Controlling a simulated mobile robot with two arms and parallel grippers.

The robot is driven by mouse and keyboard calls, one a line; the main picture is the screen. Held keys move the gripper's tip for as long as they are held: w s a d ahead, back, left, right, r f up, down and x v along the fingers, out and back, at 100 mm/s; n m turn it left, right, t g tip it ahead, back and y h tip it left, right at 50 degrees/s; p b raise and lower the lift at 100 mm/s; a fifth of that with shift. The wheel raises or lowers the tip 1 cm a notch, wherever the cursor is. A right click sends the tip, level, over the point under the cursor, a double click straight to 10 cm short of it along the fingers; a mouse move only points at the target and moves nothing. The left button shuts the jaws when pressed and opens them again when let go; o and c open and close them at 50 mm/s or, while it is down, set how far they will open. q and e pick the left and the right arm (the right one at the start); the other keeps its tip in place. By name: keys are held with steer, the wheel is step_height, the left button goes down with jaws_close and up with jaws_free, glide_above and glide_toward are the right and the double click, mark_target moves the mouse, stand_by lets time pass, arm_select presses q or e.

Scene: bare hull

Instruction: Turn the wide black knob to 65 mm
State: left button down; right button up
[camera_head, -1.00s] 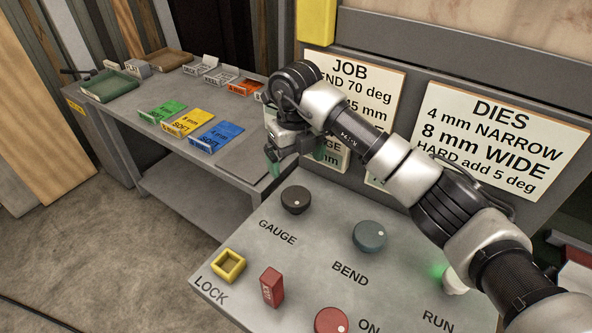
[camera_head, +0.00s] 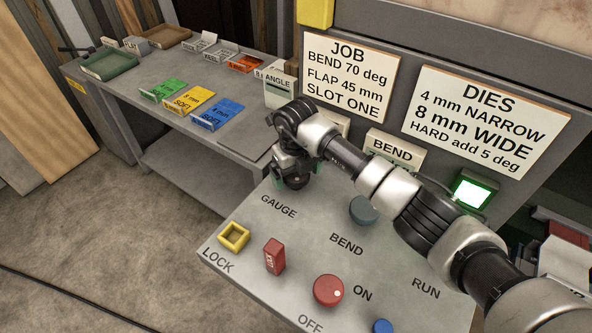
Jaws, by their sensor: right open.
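The black knob (camera_head: 295,184) is on the sloped grey panel just above the word GAUGE, mostly covered by my right gripper. My right gripper (camera_head: 294,177) points down over this knob, with its green-tipped fingers apart on either side of it. It is open; I cannot tell whether the fingers touch the knob. The knob's white mark and any scale reading are hidden. My left gripper is not in view.
The blue-grey BEND knob (camera_head: 361,210) sits right of the gripper, partly behind my arm. Nearer are a yellow square socket (camera_head: 233,237), a red block (camera_head: 274,256) and a red ON/OFF knob (camera_head: 328,290). A lit screen (camera_head: 473,193) and sign cards (camera_head: 349,77) stand behind.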

steer(key=shift+c, duration=1.3)
steer(key=c, duration=0.6)
steer(key=shift+w+f+n+b, duration=0.1)
steer(key=shift+f+n+b, duration=0.1)
steer(key=shift+n+b, duration=0.65)
steer(key=shift+c, duration=0.2)
steer(key=n+b, duration=0.9)
steer(key=b, duration=0.3)
steer(key=n+b, duration=0.3)
steer(key=shift+r+n, duration=0.1)
steer(key=shift+n, duration=0.25)
steer(key=n+b, duration=0.1)
steer(key=n, duration=0.2)
steer(key=shift+r+n+b, duration=0.1)
steer(key=shift+n+b, duration=0.2)
steer(key=shift+b, duration=0.1)
steer(key=n+b, duration=0.1)
steer(key=n, duration=0.3)
steer(key=shift+n, duration=0.3)
steer(key=n, duration=0.4)
steer(key=shift+r, duration=0.1)
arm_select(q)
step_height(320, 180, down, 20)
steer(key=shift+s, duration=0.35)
arm_select(e)
steer(key=shift+n, duration=2.5)
